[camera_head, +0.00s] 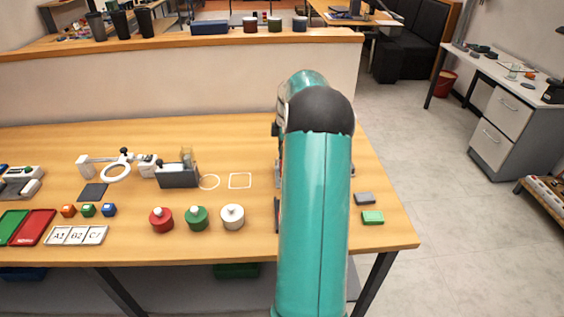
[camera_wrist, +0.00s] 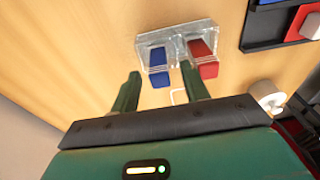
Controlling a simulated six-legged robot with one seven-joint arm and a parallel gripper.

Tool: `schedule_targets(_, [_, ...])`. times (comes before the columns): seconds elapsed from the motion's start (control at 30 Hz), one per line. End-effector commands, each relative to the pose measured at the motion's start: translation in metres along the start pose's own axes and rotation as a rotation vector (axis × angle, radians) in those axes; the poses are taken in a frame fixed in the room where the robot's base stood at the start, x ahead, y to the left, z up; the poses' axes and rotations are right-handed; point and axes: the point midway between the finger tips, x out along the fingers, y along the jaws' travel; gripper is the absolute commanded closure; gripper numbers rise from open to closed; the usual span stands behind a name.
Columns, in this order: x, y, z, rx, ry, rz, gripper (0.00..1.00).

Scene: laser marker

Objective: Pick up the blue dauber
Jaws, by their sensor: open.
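The blue dauber (camera_wrist: 158,66) stands in a clear holder (camera_wrist: 178,36) in the wrist view, beside a red dauber (camera_wrist: 203,60). My gripper (camera_wrist: 161,71) is open and empty. Its left finger is left of the blue dauber, and its right finger points at the gap between the blue and red daubers, overlapping the red one's lower edge. The fingertips look close to the blue dauber, but I cannot tell how far off they are. In the head view my teal arm hides the gripper, the daubers and their holder.
Red (camera_head: 161,219), green (camera_head: 197,218) and white (camera_head: 232,216) knobbed pots stand at the table's front. A grey block (camera_head: 365,198) and a green block (camera_head: 372,217) lie right of my arm. A black tray (camera_wrist: 256,37) is at the wrist view's upper right.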

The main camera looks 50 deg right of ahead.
Motion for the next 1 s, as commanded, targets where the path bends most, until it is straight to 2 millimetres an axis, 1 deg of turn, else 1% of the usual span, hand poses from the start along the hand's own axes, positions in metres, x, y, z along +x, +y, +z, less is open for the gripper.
schedule_targets(0.03, [0.009,-0.001,0.0,0.0,0.0,-0.003,0.55])
schedule_targets(0.13, [0.021,0.0,-0.001,0.0,0.0,-0.002,0.55])
schedule_targets(0.23, [0.026,0.0,-0.001,0.0,-0.001,-0.001,0.55])
schedule_targets(0.4, [0.026,0.0,-0.001,0.0,-0.001,0.0,0.55])
schedule_targets(0.43, [0.026,0.0,-0.001,0.0,-0.001,0.0,0.56])
schedule_targets(0.57, [0.025,0.0,-0.001,0.001,-0.001,0.0,0.82])
schedule_targets(0.6, [0.025,0.0,-0.001,0.001,-0.001,0.0,0.9])
schedule_targets(0.67, [0.025,0.0,-0.001,0.001,-0.001,0.0,1.0])
schedule_targets(0.9, [0.025,0.0,-0.001,0.001,-0.001,0.0,1.0])
schedule_targets(1.0, [0.02,0.001,-0.001,0.001,-0.001,0.002,1.0])
